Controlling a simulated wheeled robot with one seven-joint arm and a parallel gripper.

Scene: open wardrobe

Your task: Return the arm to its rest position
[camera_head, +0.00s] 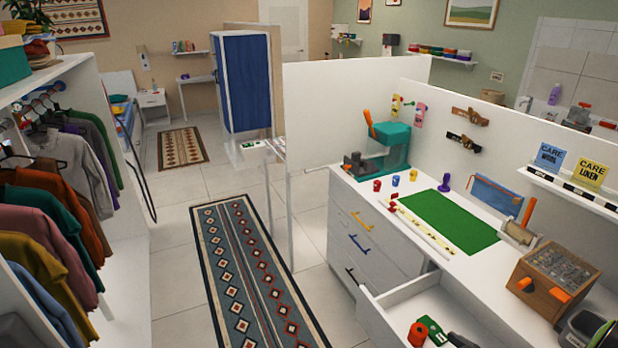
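No part of my gripper can be made out in the head view, so its pose and opening are hidden. The open wardrobe (140,290) stands at the left, with several garments on hangers, among them a grey sweater (68,165) and a mustard one (45,255). A white counter (440,262) stands at the right with a green mat (449,219) on it.
A drawer (400,312) of the counter is pulled open towards the aisle and holds small items. A patterned runner rug (255,270) lies in the clear aisle. White partitions (340,105) rise behind.

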